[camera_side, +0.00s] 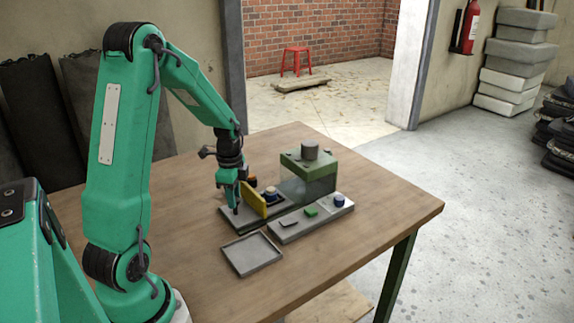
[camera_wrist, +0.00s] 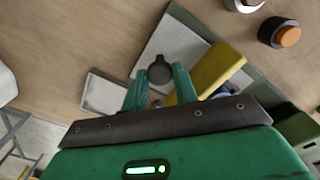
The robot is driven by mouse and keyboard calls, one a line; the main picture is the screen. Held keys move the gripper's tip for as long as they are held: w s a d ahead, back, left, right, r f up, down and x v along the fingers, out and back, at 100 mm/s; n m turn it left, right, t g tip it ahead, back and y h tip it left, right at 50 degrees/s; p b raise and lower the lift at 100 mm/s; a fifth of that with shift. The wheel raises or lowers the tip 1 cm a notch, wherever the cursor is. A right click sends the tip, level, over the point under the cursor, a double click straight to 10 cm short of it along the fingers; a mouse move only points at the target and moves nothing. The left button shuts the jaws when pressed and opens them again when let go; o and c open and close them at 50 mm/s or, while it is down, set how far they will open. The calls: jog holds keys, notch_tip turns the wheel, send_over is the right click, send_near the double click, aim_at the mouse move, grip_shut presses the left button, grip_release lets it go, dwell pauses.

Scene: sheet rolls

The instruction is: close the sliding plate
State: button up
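A yellow upright plate (camera_side: 253,200) stands on a grey base (camera_side: 232,222) in the side view; it also shows in the wrist view (camera_wrist: 216,68). I cannot tell for sure whether it is the sliding plate. My gripper (camera_side: 236,209) points down just left of it, low over the base. In the wrist view my gripper's fingers (camera_wrist: 160,72) are apart, with a dark round knob (camera_wrist: 160,68) between or beyond their tips. I cannot tell whether they touch it. A green-topped housing (camera_side: 310,160) with a see-through front stands to the right.
An empty grey tray (camera_side: 252,255) lies in front. A grey strip (camera_side: 290,231) beside the base carries a small green block (camera_side: 311,211) and a blue knob (camera_side: 339,201). An orange-topped button (camera_wrist: 282,34) stands behind. The table's right front is clear.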

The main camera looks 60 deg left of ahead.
grip_shut()
jog(key=shift+w+r, duration=0.1)
jog(key=shift+w, duration=7)
jog(key=o, duration=0.9)
grip_release()
jog(key=shift+s, duration=0.1)
notch_tip(320, 180, up, 8)
